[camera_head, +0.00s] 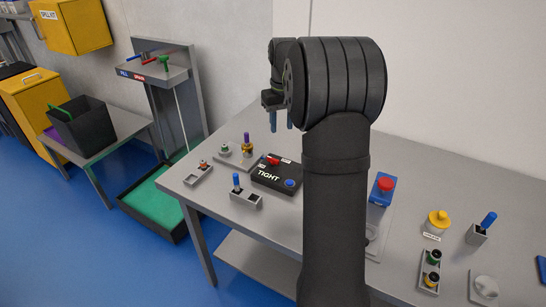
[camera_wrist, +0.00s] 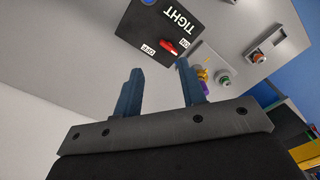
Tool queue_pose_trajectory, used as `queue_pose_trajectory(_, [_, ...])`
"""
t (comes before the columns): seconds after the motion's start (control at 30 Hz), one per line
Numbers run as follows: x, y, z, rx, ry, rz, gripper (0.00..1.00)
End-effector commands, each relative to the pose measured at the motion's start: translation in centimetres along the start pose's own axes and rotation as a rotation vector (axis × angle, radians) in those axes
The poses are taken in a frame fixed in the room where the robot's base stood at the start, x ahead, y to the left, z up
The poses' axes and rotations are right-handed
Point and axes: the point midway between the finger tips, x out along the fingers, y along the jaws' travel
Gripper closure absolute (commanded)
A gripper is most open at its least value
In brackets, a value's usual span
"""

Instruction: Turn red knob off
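The red knob (camera_head: 272,160) sits on a black box (camera_head: 265,178) labelled TIGHT on the grey table, near its far left part. In the wrist view the red knob (camera_wrist: 168,47) is an elongated handle between a white ON label (camera_wrist: 184,42) and a white OFF label (camera_wrist: 148,49). Which label it points to is unclear. My gripper (camera_head: 281,122) hangs above and apart from the box, fingers down. In the wrist view my gripper (camera_wrist: 160,66) is open and empty, its two blue fingers spread, with the knob beyond the fingertips.
A blue button (camera_head: 290,183) is on the same box. A purple-topped knob (camera_head: 246,139) and a green knob (camera_head: 225,149) stand behind it. A blue lever switch (camera_head: 236,183) is at front left. A red button on a blue box (camera_head: 379,195) stands right of my arm.

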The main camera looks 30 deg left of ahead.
Motion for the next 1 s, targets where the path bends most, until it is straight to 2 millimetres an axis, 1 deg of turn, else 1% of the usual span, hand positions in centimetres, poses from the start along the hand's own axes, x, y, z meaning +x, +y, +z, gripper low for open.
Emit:
queue_pose_trajectory(0.03, [-0.2,-0.2,-0.8,-0.103,0.0,0.002,0.63])
queue_pose_trajectory(0.1, [-0.6,-0.4,-1.7,-0.248,-0.001,0.004,0.63])
queue_pose_trajectory(0.2, [-1.0,-0.7,-2.8,-0.428,-0.002,0.006,0.63])
queue_pose_trajectory(0.3, [-1.3,-1.0,-3.5,-0.56,-0.004,0.007,0.63])
queue_pose_trajectory(0.4, [-1.5,-1.1,-3.9,-0.64,-0.004,0.008,0.63])
queue_pose_trajectory(0.57, [-0.9,-1.2,-4.1,-0.678,-0.007,0.007,0.63])
queue_pose_trajectory(0.67, [0.4,-1.1,-4.1,-0.677,-0.007,0.006,0.63])
queue_pose_trajectory(0.77, [2.3,-1.1,-4.0,-0.676,-0.008,0.005,0.63])
queue_pose_trajectory(1.0, [7.7,-1.1,-4.0,-0.675,-0.008,0.005,0.63])
